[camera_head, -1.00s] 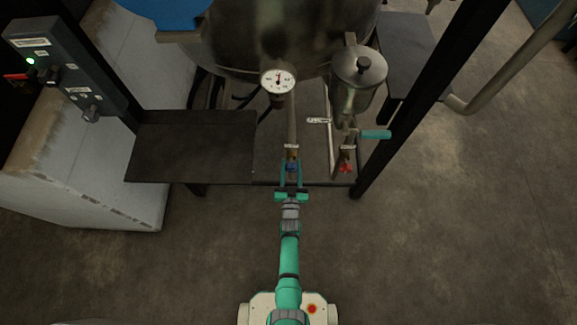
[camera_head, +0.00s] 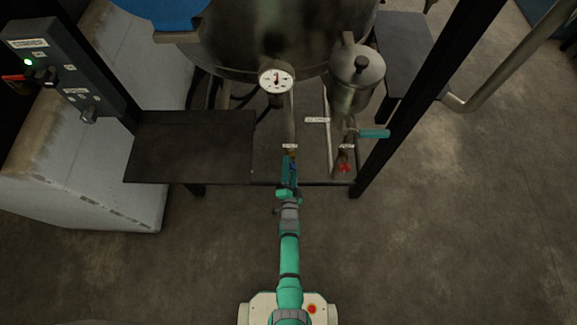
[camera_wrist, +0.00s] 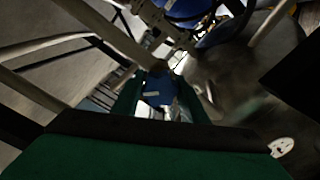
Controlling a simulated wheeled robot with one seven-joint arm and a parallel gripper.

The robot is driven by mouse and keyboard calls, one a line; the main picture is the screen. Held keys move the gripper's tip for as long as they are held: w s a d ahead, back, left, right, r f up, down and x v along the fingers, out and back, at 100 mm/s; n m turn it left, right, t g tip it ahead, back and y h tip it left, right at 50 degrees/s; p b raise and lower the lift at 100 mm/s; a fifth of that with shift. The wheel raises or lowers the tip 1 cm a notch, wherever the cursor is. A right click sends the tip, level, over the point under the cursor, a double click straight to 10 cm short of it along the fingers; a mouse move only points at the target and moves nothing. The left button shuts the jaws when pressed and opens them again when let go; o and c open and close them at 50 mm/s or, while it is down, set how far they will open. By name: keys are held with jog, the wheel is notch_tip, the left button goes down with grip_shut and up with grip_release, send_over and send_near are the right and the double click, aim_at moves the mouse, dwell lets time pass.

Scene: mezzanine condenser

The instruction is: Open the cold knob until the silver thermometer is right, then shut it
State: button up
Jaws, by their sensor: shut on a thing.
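The blue cold knob (camera_wrist: 158,92) sits between the fingers of my gripper in the wrist view. My gripper (camera_head: 290,172) is shut on this knob, low in front of the big metal vessel; its fingers hide most of the knob in the head view. The silver thermometer (camera_head: 276,80) is a round white dial on the vessel's front, above the knob's pipe. Its pointer stands roughly upright; the numbers are too small to read.
A red knob (camera_head: 344,168) is right of my gripper, with a teal handle (camera_head: 374,133) above it. A dark shelf (camera_head: 190,148) lies to the left. A black post (camera_head: 412,95) rises at the right. A metal can (camera_head: 357,78) hangs beside the vessel. Open floor lies in front.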

jog(key=m, duration=0.4)
jog(key=shift+s+m, duration=0.1)
jog(key=shift+m, duration=1.4)
jog(key=shift+a+m, duration=0.25)
jog(key=shift+m, duration=0.45)
jog(key=shift+d+m, duration=0.25)
jog(key=shift+m, duration=0.15)
jog(key=shift+d+f, duration=0.1)
jog(key=shift+d, duration=0.05)
jog(key=o, duration=1)
jog(key=shift+o, duration=0.2)
